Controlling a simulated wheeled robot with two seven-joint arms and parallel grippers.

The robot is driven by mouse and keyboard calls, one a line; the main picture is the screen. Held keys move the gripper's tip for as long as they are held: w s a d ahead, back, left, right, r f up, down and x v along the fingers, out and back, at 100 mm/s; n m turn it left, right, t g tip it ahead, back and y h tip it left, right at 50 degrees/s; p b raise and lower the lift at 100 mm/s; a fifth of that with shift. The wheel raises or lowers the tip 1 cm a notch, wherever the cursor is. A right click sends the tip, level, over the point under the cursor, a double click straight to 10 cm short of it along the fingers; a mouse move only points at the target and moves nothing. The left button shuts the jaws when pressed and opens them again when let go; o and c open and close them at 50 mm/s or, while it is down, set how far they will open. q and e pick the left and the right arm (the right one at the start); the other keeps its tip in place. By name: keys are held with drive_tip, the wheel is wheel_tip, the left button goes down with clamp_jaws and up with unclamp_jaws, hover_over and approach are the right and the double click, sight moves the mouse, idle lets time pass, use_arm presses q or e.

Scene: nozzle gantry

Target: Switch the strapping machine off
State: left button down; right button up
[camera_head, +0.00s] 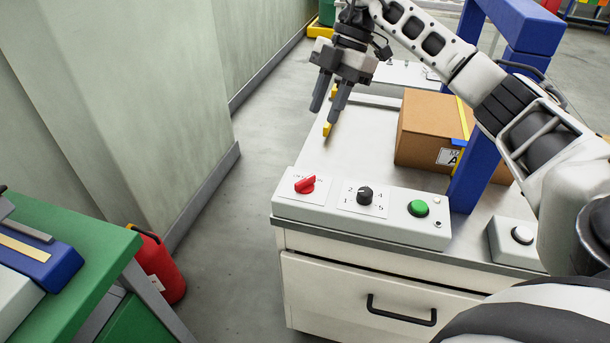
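The strapping machine is a white table (362,140) with a blue arch (475,174) over it. Its control panel (290,208) at the near edge carries a red rotary switch (305,185), a black numbered dial (365,195) and a green button (418,208). The red switch's handle lies slanted, its right end higher in the picture; its label is too small to read. My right gripper (322,119) hangs above the table's far left part, beyond the panel, fingers pointing down, apart and empty. It touches no control. My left gripper does not show.
A cardboard box (426,128) with a yellow strap stands at the arch. A white box with a white button (522,234) sits right of the panel. A green workbench (85,240) and red canister (162,268) are at left. The floor between is clear.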

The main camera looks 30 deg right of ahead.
sight(303, 181)
drive_tip(key=x, duration=1)
drive_tip(key=p+x, duration=0.1)
drive_tip(key=x, duration=0.4)
drive_tip(key=shift+s+d+f, duration=0.1)
drive_tip(key=shift+d+f, duration=0.2)
drive_tip(key=shift+d, duration=0.05)
drive_tip(key=shift+c, duration=0.3)
clamp_jaws()
